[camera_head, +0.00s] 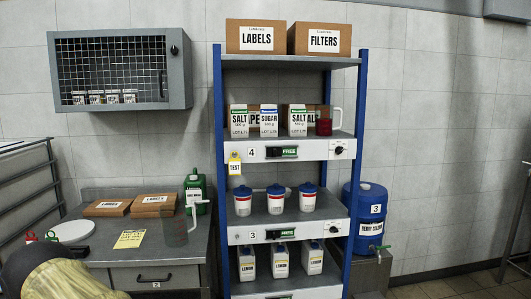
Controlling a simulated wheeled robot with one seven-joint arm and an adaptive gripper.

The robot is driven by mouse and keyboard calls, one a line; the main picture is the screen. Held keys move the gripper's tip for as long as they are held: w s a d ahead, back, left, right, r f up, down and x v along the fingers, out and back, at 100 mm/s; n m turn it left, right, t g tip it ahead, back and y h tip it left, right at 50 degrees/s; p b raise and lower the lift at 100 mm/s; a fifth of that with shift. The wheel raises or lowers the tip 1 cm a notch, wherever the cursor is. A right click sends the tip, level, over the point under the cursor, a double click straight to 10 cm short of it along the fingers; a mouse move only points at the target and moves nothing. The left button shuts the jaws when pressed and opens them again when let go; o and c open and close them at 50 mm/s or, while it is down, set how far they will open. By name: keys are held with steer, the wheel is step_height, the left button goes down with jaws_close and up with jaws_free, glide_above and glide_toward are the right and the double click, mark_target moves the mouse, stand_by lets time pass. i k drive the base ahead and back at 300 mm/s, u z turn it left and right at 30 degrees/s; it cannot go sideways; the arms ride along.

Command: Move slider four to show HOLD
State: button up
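The shelf front marked 4 (250,153) is on the upper part of the blue-posted rack. Slider four (281,152) sits in the middle of that front. Its window shows green with the word FREE, and a dark part is at its left. The word HOLD is not visible on it. A round knob (339,149) is to its right on the same front. My gripper is not in view, so its distance from the slider cannot be told.
A yellow TEST tag (235,164) hangs left of slider four. A similar slider (280,233) on the shelf marked 3 also shows green. Cartons and a jug (324,125) stand above slider four. A bench (187,251) is at left, a blue drum (370,210) at right.

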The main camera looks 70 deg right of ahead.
mark_target(274, 152)
steer(key=z, duration=0.65)
steer(key=i, duration=0.85)
steer(key=z, duration=0.85)
